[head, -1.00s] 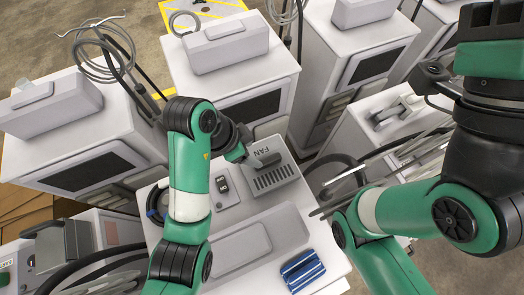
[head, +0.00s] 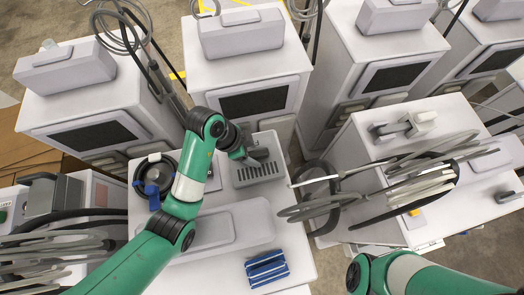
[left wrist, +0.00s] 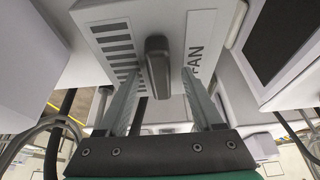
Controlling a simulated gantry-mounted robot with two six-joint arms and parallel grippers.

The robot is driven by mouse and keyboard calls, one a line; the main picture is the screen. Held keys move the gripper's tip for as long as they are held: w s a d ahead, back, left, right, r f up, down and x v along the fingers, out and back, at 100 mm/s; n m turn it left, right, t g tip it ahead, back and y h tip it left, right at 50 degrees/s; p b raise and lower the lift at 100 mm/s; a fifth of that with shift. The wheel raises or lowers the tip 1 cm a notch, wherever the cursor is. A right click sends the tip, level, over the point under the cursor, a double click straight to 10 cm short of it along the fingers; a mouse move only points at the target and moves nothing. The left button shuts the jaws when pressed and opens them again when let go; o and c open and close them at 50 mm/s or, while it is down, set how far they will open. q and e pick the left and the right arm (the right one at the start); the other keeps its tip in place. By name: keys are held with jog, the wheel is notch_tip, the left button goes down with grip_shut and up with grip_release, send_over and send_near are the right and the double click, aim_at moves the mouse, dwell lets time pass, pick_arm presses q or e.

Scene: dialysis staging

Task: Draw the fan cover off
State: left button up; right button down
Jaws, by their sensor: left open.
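The fan cover (head: 260,174) is a grey slotted panel on top of the white machine in the head view. In the left wrist view its slots and FAN label surround a raised dark grey handle (left wrist: 157,66). My left gripper (head: 247,158) is at the handle, partly hiding the cover in the head view. In the left wrist view the open fingers (left wrist: 163,76) stand on either side of the handle, with gaps visible. The cover sits flat on the machine. My right arm shows at the bottom right of the head view; its gripper is outside the picture.
A blue striped block (head: 267,269) lies on the machine top near the front. A black and blue coil (head: 154,175) is left of my left arm. Looped grey hoses (head: 400,185) lie to the right. Other machines with dark screens (head: 253,103) stand behind.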

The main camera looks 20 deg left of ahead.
pick_arm(q)
grip_shut()
dwell(0.3)
jog(key=shift+r, duration=0.1)
